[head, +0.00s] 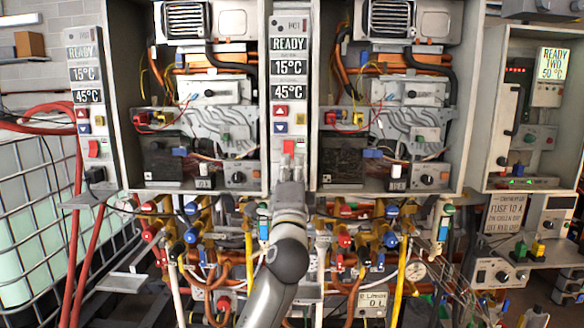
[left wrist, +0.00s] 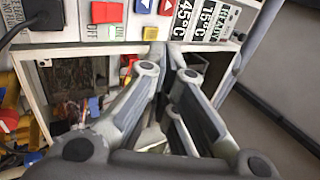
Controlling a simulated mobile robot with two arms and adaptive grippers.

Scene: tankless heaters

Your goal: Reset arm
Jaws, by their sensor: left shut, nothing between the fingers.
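My left gripper (head: 291,165) is in front of the lower part of the middle heater's control panel (head: 290,73), just below a red rocker switch (head: 292,145). In the left wrist view the gripper (left wrist: 170,58) is shut and empty, with its fingertips close to the panel. Whether the fingertips touch the panel cannot be told. My right gripper is not in view.
Open heater cabinets (head: 398,90) with wiring stand on both sides of the panel. Pipes and valves crowd the space below. Red hoses (head: 78,215) hang at the left before a caged tank (head: 30,200). Another panel (head: 553,62) stands at the right.

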